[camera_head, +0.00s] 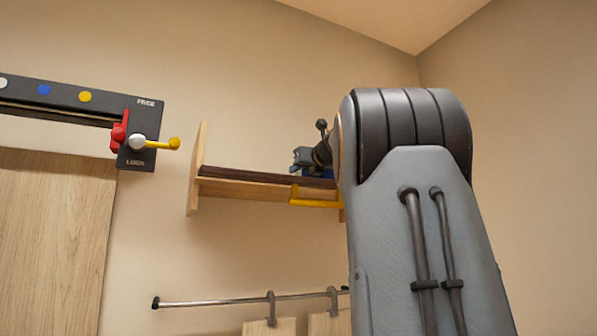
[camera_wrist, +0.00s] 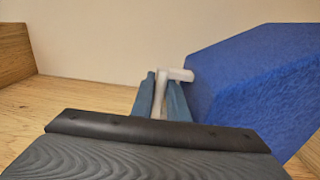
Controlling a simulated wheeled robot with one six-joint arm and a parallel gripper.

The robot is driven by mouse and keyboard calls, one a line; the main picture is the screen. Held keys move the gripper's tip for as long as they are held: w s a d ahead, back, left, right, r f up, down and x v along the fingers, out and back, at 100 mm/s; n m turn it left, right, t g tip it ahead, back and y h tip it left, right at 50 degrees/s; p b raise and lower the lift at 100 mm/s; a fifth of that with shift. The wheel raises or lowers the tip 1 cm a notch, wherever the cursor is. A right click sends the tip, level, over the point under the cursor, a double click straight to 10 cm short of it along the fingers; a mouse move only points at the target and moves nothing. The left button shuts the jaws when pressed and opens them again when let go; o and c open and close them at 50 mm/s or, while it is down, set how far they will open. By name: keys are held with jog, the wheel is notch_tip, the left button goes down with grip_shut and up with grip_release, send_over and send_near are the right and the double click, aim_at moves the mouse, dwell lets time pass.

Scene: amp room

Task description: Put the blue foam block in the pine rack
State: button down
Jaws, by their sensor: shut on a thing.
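The pine rack (camera_head: 265,190) is a wall shelf with a tall left end board and a dark inner face. My gripper (camera_head: 301,160) is over its right part, mostly side-on in the head view. The blue foam block (camera_head: 322,172) shows there as a small patch beside the gripper, mostly hidden by my arm. In the wrist view, the block (camera_wrist: 255,85) fills the right side, tilted. My gripper's fingers (camera_wrist: 161,95) are shut on a white handle that meets the block's left side. Pine boards (camera_wrist: 75,92) show below and left. I cannot tell whether the block touches the rack.
A yellow bracket (camera_head: 313,201) sticks out at the rack's lower front. Left is a dark wall panel (camera_head: 60,97) with a red clamp (camera_head: 119,132) and yellow-tipped lever (camera_head: 160,143). A metal rail (camera_head: 230,301) with hooks runs below. Bare wall lies above the rack.

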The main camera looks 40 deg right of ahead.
jog(key=shift+f, duration=0.15)
jog(key=c, duration=1.7)
grip_release()
jog(key=b+v, duration=0.4)
jog(key=v, duration=0.8)
jog(key=shift+b, duration=0.3)
